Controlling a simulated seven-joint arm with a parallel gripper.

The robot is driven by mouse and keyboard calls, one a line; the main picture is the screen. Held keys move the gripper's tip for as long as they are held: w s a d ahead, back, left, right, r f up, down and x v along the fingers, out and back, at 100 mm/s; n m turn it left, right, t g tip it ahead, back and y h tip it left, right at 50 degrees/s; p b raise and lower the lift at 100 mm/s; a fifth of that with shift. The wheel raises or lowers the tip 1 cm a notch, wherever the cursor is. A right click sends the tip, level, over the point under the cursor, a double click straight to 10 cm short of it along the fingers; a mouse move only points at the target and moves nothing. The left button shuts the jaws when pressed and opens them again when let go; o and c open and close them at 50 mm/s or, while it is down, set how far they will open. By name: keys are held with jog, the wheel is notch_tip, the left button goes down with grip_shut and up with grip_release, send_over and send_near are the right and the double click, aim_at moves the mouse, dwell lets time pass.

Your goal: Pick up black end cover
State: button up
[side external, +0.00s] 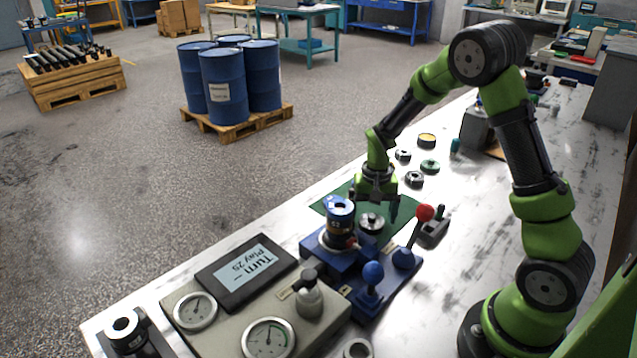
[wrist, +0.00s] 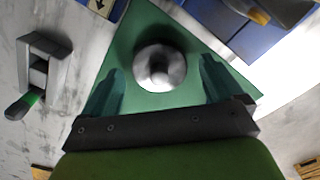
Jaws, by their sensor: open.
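My gripper (side external: 375,197) is open and points down over the green mat (side external: 335,203). In the wrist view its two fingers stand apart on either side of a round grey metallic part (wrist: 160,66) with a dark centre, not touching it. In the side view this round part (side external: 371,221) sits just in front of and below my gripper, beside the blue fixture. I cannot tell for sure which part is the black end cover; a dark ring-shaped part (side external: 414,179) also lies on the table behind my gripper, to the right.
A gauge panel (side external: 240,318) is at front left. A dark clamp-like tool (side external: 433,229) lies right of the mat. Small round parts (side external: 429,166) lie behind.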

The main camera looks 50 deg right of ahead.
aim_at(372, 216)
jog(key=shift+f, duration=0.45)
jog(key=shift+c, duration=0.2)
jog(key=shift+r, duration=0.1)
jog(key=c, duration=1.2)
jog(key=shift+c, duration=0.2)
notch_tip(372, 216, up, 10)
jog(key=shift+r, duration=0.1)
jog(key=shift+r, duration=0.7)
